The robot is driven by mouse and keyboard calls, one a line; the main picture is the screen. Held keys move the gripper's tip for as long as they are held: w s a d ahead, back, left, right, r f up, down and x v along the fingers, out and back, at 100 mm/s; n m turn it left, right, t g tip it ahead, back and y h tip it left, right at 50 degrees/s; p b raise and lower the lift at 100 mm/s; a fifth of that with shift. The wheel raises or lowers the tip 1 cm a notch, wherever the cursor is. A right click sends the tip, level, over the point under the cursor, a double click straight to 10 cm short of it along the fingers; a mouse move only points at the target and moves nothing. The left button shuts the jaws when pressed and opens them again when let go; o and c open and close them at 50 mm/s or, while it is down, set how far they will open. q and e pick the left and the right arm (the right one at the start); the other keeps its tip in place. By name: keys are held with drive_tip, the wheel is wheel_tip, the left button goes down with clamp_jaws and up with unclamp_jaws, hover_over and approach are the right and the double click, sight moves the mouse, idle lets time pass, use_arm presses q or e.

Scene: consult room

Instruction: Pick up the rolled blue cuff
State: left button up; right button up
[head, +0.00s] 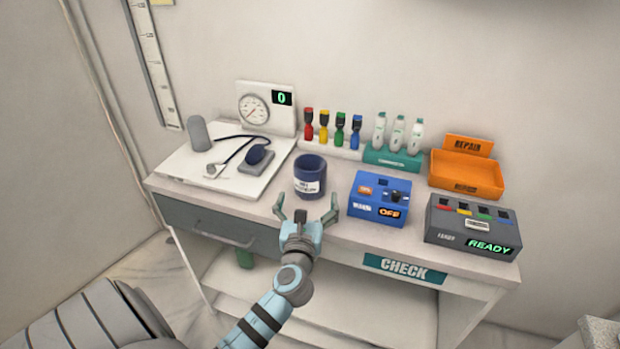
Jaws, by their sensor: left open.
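The rolled blue cuff (310,177) stands upright on the white desk, a dark blue hollow cylinder with a small white label on its front. My left gripper (306,207) is open, with its two fingers spread apart just in front of the cuff. The fingers look to be on either side of the cuff's near face, and nothing is held between them. I cannot tell whether a finger touches the cuff. My right gripper is not in view.
A blue box marked OFF (378,199) stands close right of the cuff, beside a grey READY box (472,226). An orange REPAIR tray (466,176) is behind. A gauge (266,109), colored bottles (340,130) and a white board (190,165) with a bulb and tube occupy the left and back.

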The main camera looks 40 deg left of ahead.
sight(311, 168)
use_arm(q)
drive_tip(key=x, duration=0.3)
drive_tip(key=b+x, duration=0.1)
drive_tip(key=x, duration=0.2)
drive_tip(key=b+x, duration=0.1)
drive_tip(key=x, duration=0.2)
drive_tip(key=shift+w+a+f, duration=0.2)
drive_tip(key=shift+a+f, duration=0.1)
drive_tip(key=shift+a, duration=0.1)
drive_tip(key=shift+w+a, duration=0.2)
drive_tip(key=shift+w, duration=0.15)
drive_tip(key=c, duration=1.3)
